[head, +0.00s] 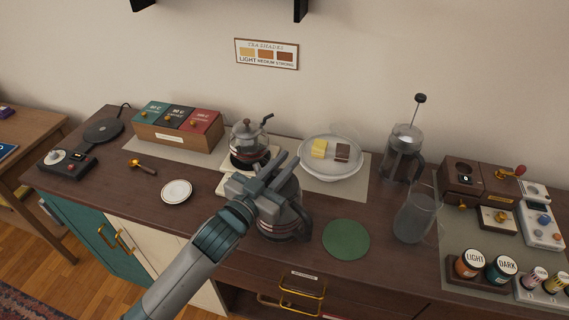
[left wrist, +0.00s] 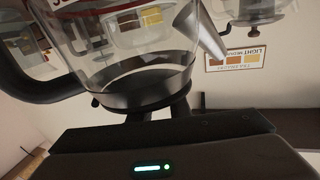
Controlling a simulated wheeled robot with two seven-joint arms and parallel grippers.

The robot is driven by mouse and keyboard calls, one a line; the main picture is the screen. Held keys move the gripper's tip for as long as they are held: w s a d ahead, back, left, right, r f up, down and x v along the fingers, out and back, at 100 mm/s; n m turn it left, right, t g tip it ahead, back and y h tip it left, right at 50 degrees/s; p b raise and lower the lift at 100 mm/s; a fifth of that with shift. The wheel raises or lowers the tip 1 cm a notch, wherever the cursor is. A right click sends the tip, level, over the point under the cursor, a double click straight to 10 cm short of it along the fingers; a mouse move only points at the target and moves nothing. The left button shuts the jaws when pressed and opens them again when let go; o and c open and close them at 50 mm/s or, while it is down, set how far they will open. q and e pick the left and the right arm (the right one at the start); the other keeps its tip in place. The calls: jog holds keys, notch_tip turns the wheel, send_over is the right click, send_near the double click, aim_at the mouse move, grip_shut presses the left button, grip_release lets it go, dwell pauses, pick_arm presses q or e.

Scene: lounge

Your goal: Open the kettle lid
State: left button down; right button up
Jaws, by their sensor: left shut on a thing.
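The kettle (head: 281,228) stands at the front middle of the dark wooden counter, with its black handle at the right. My left gripper (head: 284,168) is over its top and covers much of it in the head view. In the left wrist view, which is upside down, the glass kettle body (left wrist: 115,45) shows with its handle at the left and metal spout at the right. The dark lid (left wrist: 140,94) is at the kettle's mouth. My left fingers are shut at the lid's knob, which is mostly hidden. Whether the lid is raised at all is unclear. My right gripper is out of view.
A glass pot (head: 249,145) stands close behind the kettle. A green round mat (head: 346,239) lies to its right, with a glass pitcher (head: 414,215) beyond. A French press (head: 403,155) and a covered dish (head: 331,173) stand behind. A small white saucer (head: 176,192) is to the left.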

pick_arm(q)
jog(key=m, duration=0.1)
jog(key=r+m, duration=0.1)
jog(key=s+r+m, duration=0.1)
jog(key=shift+d+m+t+h, duration=0.3)
jog(key=shift+d+h, duration=0.1)
jog(key=m, duration=0.1)
jog(key=s+d+r+m+h, duration=0.1)
jog(key=m, duration=0.1)
jog(key=r+m+h, duration=0.1)
jog(key=m, duration=0.1)
jog(key=shift+s+d, duration=0.25)
jog(key=shift+s, duration=0.15)
jog(key=shift+s+d+r+m+g+h, duration=0.15)
jog(key=shift+s+d+m+g+h, duration=0.35)
jog(key=shift+m, duration=1.3)
jog(key=shift+s+d+r+m+g+h, duration=0.1)
jog(key=shift+s+d+m+g+h, duration=0.15)
jog(key=shift+s+d+m+h, duration=1.05)
jog(key=shift+s+a+r+m+g+y, duration=0.1)
jog(key=shift+s+a+r+m+g, duration=0.2)
jog(key=shift+m, duration=2)
jog(key=shift+d+f, duration=0.1)
jog(key=shift+f, duration=0.05)
jog(key=c, duration=1.6)
grip_release()
jog(key=shift+c, duration=0.2)
jog(key=shift+f, duration=0.1)
